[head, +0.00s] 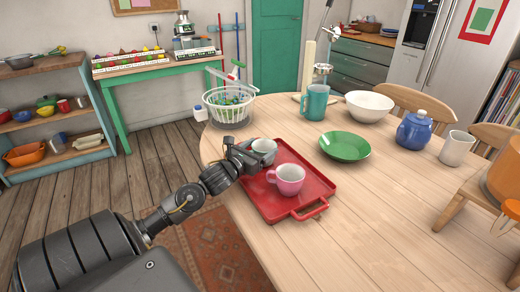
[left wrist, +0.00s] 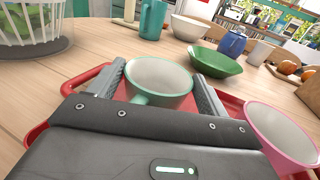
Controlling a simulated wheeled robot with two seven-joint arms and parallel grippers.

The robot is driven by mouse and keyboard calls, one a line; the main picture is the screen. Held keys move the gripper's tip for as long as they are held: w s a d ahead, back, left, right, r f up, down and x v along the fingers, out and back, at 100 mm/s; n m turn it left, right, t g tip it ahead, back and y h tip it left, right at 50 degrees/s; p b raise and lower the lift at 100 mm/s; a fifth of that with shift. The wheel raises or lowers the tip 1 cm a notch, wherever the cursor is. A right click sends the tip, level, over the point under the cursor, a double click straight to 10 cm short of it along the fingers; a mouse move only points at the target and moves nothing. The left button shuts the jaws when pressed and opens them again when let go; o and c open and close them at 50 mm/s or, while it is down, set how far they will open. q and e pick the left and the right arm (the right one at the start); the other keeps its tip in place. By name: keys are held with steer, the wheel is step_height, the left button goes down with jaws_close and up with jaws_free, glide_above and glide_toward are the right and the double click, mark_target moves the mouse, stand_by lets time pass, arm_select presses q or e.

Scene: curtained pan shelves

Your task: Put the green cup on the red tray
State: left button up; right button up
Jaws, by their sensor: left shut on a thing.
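The green cup (head: 265,146) is at the far left part of the red tray (head: 275,207). My left gripper (head: 254,152) is shut on it. In the left wrist view the pale green cup (left wrist: 158,75) stands upright between the two fingers, its handle towards the palm. The red tray (left wrist: 75,83) shows around and below it. I cannot tell whether the cup's base touches the tray. A pink cup (head: 287,179) stands on the tray, close to the green cup on its near right side. My right gripper is not in view.
A green bowl (head: 345,146) stands right of the tray. A white basket (head: 229,104) is at the table's far left edge. A teal mug (head: 314,102), white bowl (head: 369,106), blue teapot (head: 414,130) and grey cup (head: 456,148) stand farther back. The near table right of the tray is clear.

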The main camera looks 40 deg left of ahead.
arm_select(q)
steer(key=shift+f, duration=0.2)
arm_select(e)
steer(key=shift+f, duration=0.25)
arm_select(q)
steer(key=o, duration=1.1)
steer(key=shift+s+f, duration=0.1)
steer(key=shift+s, duration=0.2)
steer(key=s, duration=0.7)
steer(key=s+b, duration=0.1)
steer(key=s, duration=0.2)
steer(key=shift+s+d, duration=0.15)
steer(key=shift+d, duration=0.25)
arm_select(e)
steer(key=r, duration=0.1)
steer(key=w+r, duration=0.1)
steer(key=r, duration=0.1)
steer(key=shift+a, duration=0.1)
arm_select(q)
jaws_close()
